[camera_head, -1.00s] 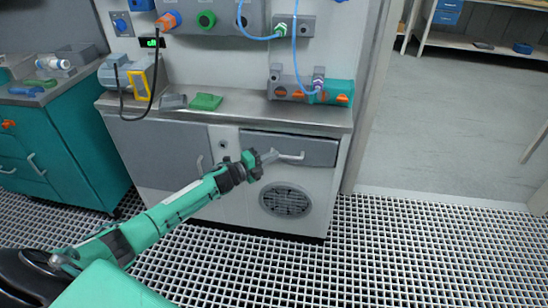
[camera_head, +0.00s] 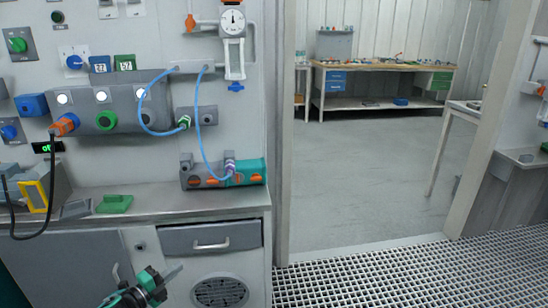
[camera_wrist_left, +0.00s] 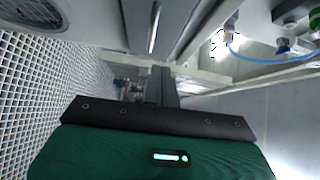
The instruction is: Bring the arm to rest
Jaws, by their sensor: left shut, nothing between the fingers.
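My left gripper (camera_head: 174,273) is at the bottom of the head view, in front of the cabinet. Its fingers are together and empty, pointing up and right. The tips appear just below and left of the drawer handle (camera_head: 211,246), with a gap in the picture. In the left wrist view, the dark fingers (camera_wrist_left: 164,88) show beyond the green gripper body. Most of my left arm is outside the head view. My right gripper is not in view.
The grey drawer (camera_head: 185,240) is under the steel worktop (camera_head: 150,205); a dark strip shows along its top. A panel with blue hoses (camera_head: 198,110) stands above. To the right are a doorway with open floor (camera_head: 370,180) and a far workbench (camera_head: 385,66).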

